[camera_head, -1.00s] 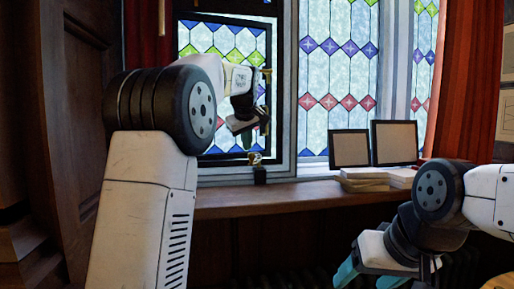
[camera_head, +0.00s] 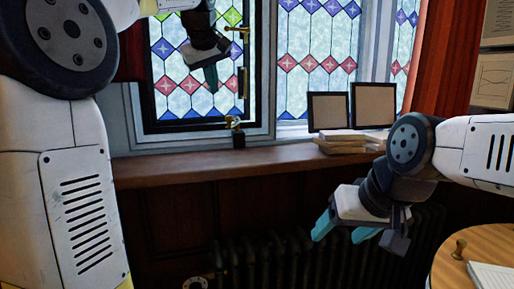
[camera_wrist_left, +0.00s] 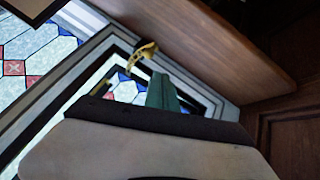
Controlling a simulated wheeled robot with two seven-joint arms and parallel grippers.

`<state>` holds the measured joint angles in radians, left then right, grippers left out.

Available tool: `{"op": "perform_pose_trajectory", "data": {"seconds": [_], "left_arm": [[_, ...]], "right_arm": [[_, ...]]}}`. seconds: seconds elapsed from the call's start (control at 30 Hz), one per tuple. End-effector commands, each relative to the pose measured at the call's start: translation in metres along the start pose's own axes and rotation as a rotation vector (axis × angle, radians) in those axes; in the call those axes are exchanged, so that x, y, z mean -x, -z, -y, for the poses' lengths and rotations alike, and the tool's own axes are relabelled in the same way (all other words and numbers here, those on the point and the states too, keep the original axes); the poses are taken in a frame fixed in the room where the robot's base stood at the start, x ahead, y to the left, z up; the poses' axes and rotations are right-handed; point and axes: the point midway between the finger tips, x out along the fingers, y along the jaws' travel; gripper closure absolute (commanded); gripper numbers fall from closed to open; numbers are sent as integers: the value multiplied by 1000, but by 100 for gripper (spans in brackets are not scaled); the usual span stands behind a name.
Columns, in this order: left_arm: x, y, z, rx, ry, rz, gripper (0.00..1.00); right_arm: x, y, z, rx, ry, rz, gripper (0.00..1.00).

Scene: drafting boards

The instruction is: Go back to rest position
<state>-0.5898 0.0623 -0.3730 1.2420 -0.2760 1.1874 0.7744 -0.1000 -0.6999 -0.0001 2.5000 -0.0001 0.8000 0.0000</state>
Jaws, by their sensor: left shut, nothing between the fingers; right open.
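My left gripper (camera_head: 209,78) is shut and empty, raised in front of the stained-glass window (camera_head: 185,70) at the upper left of the head view. Its teal fingers point down and are together. They also show in the left wrist view (camera_wrist_left: 163,92), with the window frame behind them. My right gripper (camera_head: 345,230) is at the lower right of the head view, in front of the dark radiator. Its teal fingers are spread apart with nothing between them.
The wooden sill (camera_head: 225,165) runs below the window. A round wooden table (camera_head: 450,260) is at lower right.

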Motion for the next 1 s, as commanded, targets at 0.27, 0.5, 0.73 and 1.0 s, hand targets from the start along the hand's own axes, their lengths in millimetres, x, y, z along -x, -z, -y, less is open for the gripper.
{"op": "perform_pose_trajectory", "data": {"seconds": [0.27, 0.5, 0.73, 1.0], "left_arm": [[0, -110, 102, -228, -98, 142, 100], [-6, -241, 170, -445, -151, 189, 100], [-18, -315, 205, -557, -152, 199, 100], [-20, -323, 209, -571, -151, 201, 100]], "right_arm": [[0, 0, 0, 0, 0, 0, 33], [0, 0, 0, 0, 0, 0, 33], [0, 0, 0, 0, 0, 0, 33], [0, 0, 0, 0, 0, 0, 33]]}}
